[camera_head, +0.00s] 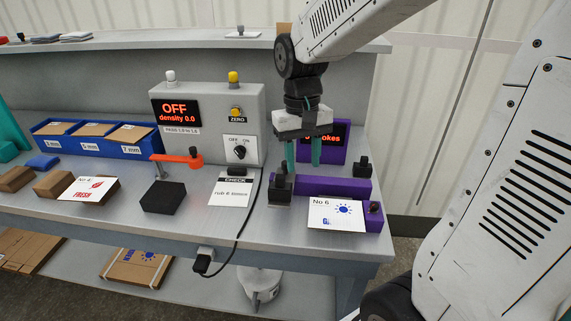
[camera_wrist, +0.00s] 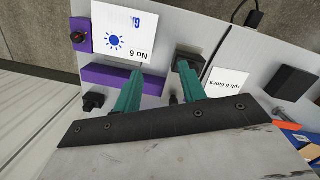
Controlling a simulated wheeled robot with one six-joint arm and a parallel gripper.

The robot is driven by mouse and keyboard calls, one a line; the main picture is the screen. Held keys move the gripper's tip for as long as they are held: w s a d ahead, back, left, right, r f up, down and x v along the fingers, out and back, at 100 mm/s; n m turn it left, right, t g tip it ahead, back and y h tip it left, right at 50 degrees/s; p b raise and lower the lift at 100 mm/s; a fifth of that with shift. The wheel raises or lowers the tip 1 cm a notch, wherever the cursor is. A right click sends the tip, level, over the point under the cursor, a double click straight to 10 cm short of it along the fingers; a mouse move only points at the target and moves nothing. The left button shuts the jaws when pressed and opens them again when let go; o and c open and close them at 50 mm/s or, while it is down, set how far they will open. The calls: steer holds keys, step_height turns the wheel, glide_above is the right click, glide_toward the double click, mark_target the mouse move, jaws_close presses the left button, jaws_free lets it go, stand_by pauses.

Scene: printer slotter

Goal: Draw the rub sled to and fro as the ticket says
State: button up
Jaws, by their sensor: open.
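The rub sled appears to be the dark block (camera_head: 281,189) at the left end of a purple bar (camera_head: 340,187); it also shows in the wrist view (camera_wrist: 187,62). My gripper (camera_head: 303,164) is open and empty, pointing down above the bar near the sled. In the wrist view its teal fingers (camera_wrist: 158,84) stand apart, the right one near the sled. A purple display (camera_head: 334,136) behind is partly hidden by my fingers; "okes" shows.
A white card "No 6" (camera_head: 337,214) lies in front of the purple bar. A black knob (camera_head: 362,167) stands behind its right end. Left are a grey tester (camera_head: 206,125) reading OFF, density 0.0, a black block (camera_head: 163,197) and a blue bin (camera_head: 95,139). A cable crosses the bench front.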

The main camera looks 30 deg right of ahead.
mark_target(285, 162)
steer(key=shift+m+t, duration=0.5)
steer(key=shift+m, duration=0.4)
steer(key=w, duration=0.3)
steer(key=w+d+f, duration=0.1)
steer(key=w, duration=0.3)
steer(key=w+d, duration=0.1)
steer(key=w, duration=0.2)
steer(key=shift+w+f, duration=0.35)
steer(key=shift+w, duration=0.05)
steer(key=shift+f, duration=0.1)
step_height(285, 162, down, 8)
steer(key=shift+r, duration=0.25)
steer(key=shift+a, duration=0.1)
jaws_close()
